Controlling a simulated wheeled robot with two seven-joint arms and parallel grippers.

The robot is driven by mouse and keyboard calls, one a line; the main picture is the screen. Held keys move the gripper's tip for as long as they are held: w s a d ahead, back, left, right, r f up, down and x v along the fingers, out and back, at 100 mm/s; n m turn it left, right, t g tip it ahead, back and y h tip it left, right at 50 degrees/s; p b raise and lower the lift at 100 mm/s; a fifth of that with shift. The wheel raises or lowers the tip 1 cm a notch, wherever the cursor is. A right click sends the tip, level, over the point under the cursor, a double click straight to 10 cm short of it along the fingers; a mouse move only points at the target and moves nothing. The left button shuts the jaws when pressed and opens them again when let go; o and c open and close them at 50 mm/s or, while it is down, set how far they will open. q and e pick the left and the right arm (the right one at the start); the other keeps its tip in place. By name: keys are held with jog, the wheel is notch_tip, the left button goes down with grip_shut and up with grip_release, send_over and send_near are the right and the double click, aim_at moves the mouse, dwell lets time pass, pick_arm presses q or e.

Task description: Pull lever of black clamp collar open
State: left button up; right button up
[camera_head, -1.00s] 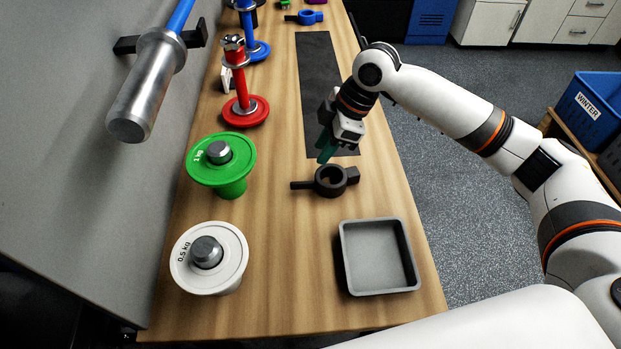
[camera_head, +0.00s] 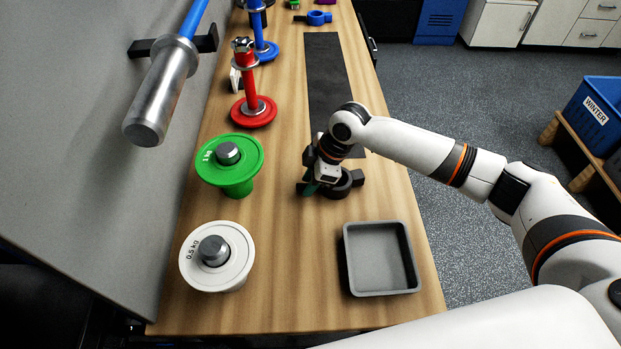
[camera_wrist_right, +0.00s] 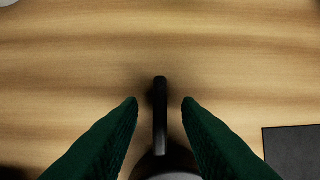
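The black clamp collar (camera_head: 340,187) lies on the wooden table, partly hidden behind my right gripper in the head view. Its lever (camera_wrist_right: 160,112) points up the picture in the right wrist view, with part of the ring at the bottom edge. My right gripper (camera_head: 309,188) is down at the collar's lever side. In the right wrist view its two green fingers (camera_wrist_right: 160,103) are apart, one on each side of the lever, with a gap on both sides. My left gripper is in neither view.
A grey tray (camera_head: 381,258) stands in front of the collar. A green weight (camera_head: 230,165) and a white weight (camera_head: 217,256) stand at the left, with a red stand (camera_head: 252,110) farther back. A dark mat (camera_head: 331,75) lies behind. Bare wood lies between the weights and tray.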

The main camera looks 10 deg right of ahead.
grip_shut()
jog(key=shift+n+p, duration=0.3)
jog(key=shift+p, duration=0.1)
grip_release()
jog(key=shift+r, duration=0.15)
jog(key=w+b+v, duration=0.1)
jog(key=v, duration=1)
jog(key=shift+s+d+r+b, duration=0.2)
jog(key=shift+s+r+b, duration=0.15)
jog(key=shift+s, duration=0.1)
jog(key=shift+s+f, duration=0.1)
